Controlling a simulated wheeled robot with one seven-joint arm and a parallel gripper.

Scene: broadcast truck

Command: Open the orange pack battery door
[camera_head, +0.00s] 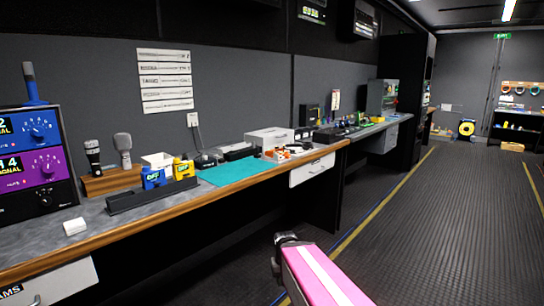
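No pack that I can clearly tell as orange shows. A blue pack (153,178) and a yellow pack (183,169) with lit displays stand side by side behind a long dark tray (150,194) on the near counter. Small orange-red items (297,147) lie farther along, by a pale box, too small to tell what they are. No battery door can be made out. My pink arm link with a white stripe rises at the bottom, over the floor and apart from the counter. My gripper's fingers cannot be seen.
The wood-edged counter (250,177) runs along the left wall. It bears a teal mat (237,171), microphones on a wooden stand (112,180), a white block (75,226) and a blue-purple panel unit (37,150). The ribbed floor (440,220) to the right is clear.

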